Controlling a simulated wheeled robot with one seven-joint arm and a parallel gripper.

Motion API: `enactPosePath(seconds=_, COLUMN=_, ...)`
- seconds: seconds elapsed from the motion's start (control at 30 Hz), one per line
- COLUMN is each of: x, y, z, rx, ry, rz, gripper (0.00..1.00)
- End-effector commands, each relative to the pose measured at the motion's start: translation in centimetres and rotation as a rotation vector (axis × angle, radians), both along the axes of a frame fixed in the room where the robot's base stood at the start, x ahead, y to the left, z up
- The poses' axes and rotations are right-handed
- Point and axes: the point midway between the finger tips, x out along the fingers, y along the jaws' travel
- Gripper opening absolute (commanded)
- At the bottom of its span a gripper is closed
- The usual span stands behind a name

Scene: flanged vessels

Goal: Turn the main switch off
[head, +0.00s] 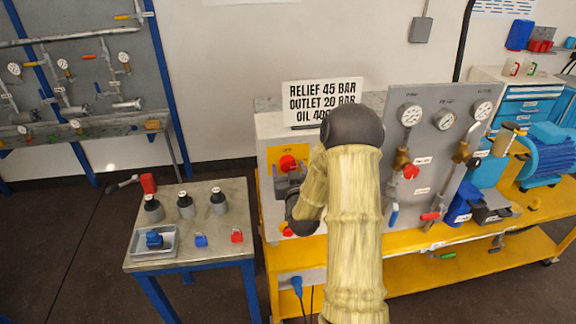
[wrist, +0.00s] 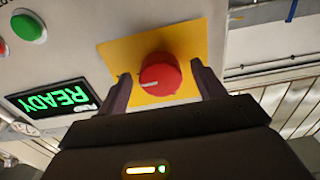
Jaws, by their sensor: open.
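The main switch is a red rotary knob (wrist: 160,74) on a yellow plate (wrist: 118,52), seen in the wrist view with a white mark on the lower left part of its face. It also shows in the head view as a red knob (head: 288,163) on the cabinet's yellow plate. My gripper (wrist: 163,80) is open, with one finger on each side of the knob. I cannot tell whether either finger touches it. In the head view my arm covers much of the cabinet front, and my gripper (head: 288,180) is just below the knob.
A green button (wrist: 29,26) and a display reading READY (wrist: 52,98) are beside the plate. A gauge panel (head: 440,150) stands to the right on the yellow bench (head: 420,262). A small table (head: 225,200) with vessels and padlocks stands to the left.

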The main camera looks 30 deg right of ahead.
Motion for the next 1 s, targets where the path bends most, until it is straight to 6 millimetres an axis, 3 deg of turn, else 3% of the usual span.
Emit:
enactPosePath(seconds=0.37, x=0.57, y=-0.13, z=-0.04, rx=0.000, ry=0.000, rz=0.001, gripper=0.66)
enactPosePath(seconds=0.5, x=0.55, y=-0.13, z=-0.04, rx=0.000, ry=0.000, rz=0.001, gripper=0.39)
enactPosePath(seconds=0.6, x=0.55, y=-0.12, z=-0.03, rx=0.000, ry=0.000, rz=0.001, gripper=0.24)
enactPosePath(seconds=1.0, x=0.60, y=0.05, z=-0.25, rx=-0.049, ry=0.012, rz=0.005, gripper=0.24)
